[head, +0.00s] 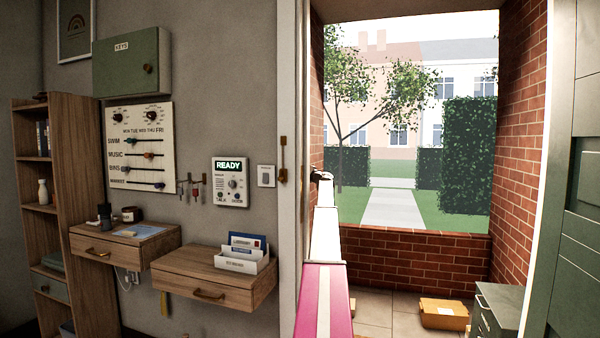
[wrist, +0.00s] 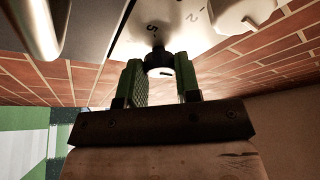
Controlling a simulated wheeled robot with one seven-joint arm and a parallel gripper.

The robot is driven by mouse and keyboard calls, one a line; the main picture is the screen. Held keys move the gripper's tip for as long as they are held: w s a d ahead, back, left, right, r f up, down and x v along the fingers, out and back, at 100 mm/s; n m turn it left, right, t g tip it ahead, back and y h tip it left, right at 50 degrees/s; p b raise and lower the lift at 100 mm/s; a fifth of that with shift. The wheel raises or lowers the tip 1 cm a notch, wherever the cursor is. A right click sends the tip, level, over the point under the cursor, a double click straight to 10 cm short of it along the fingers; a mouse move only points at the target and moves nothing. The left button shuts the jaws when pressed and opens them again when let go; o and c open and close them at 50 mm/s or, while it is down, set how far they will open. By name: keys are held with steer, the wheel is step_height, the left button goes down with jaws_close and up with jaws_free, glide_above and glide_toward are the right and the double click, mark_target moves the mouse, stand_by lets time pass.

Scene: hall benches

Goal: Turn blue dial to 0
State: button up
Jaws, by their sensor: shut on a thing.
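In the wrist view, the green fingers of my gripper (wrist: 160,75) stand on either side of a small round knob (wrist: 159,71) with a pale face and a dark mark. The knob sits on a dark stem in front of a light panel (wrist: 185,28) with printed numbers. The fingers are shut on this knob; it does not look blue here, so I cannot tell if it is the blue dial. A larger white knob (wrist: 243,14) is at the upper right. In the head view, my arm reaches into the brick porch; its far end is small and dark, and the panel is hidden.
A pale metal bar (wrist: 36,28) is at the upper left of the wrist view, near the panel. In the head view, the door frame (head: 290,120) is close left of my arm and a green door (head: 575,240) stands right. A parcel (head: 443,314) lies on the porch floor.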

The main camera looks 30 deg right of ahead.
steer(key=shift+f+n, duration=0.1)
steer(key=shift+n, duration=0.4)
steer(key=o, duration=0.9)
steer(key=shift+s, duration=0.1)
steer(key=v, duration=1)
steer(key=shift+s+d+f, duration=0.15)
steer(key=shift+s+d, duration=0.05)
